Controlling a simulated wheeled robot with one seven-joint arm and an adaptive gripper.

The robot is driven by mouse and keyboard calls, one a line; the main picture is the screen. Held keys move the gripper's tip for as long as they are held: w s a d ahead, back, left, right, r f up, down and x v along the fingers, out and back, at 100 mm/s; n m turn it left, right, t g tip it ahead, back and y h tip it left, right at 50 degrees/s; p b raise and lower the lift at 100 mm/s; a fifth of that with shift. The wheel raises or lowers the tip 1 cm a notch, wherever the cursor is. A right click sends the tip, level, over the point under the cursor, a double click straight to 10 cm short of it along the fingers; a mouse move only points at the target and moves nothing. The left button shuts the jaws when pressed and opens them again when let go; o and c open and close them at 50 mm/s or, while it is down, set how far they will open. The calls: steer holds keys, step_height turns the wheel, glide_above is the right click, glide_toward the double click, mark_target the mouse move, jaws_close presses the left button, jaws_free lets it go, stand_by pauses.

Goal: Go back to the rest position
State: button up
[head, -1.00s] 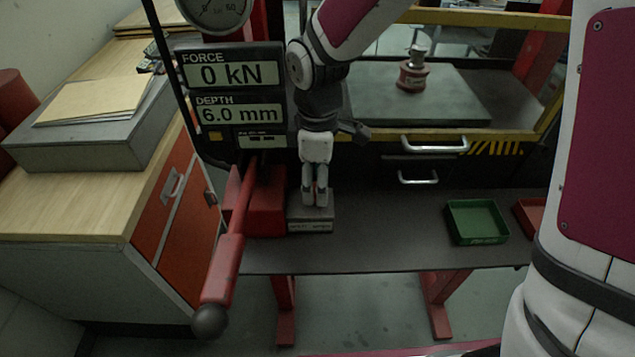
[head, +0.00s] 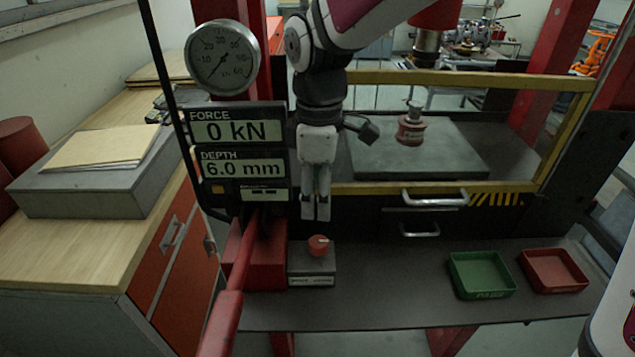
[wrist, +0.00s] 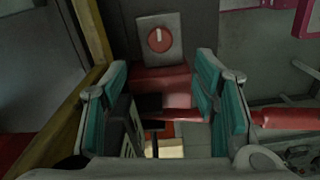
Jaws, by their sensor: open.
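My gripper (head: 316,208) hangs with its fingers pointing down, in front of the press and above the grey box with a red knob (head: 318,246). In the wrist view the two teal-padded fingers (wrist: 165,105) stand apart with nothing between them. The red knob also shows in the wrist view (wrist: 160,39), beyond the fingertips and apart from them. In the head view the fingers look close together and end a little above the knob.
A red lever (head: 232,290) stands left of the knob box. The displays read 0 kN (head: 237,131) and 6.0 mm. A valve part (head: 411,127) stands on the press plate behind a yellow frame (head: 560,120). Green (head: 481,275) and red (head: 553,270) trays lie right on the shelf.

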steer(key=s+d+r+m+t, duration=0.2)
steer(key=s+d+r+m, duration=0.2)
steer(key=s+d+m, duration=0.4)
steer(key=s+d+r+m+t, duration=0.3)
steer(key=s+d+r+m, duration=0.2)
steer(key=s+d+m, duration=0.3)
steer(key=shift+s+d+r+t, duration=0.2)
steer(key=shift+d+r+t, duration=0.05)
steer(key=shift+d+t, duration=0.05)
stand_by(0.9)
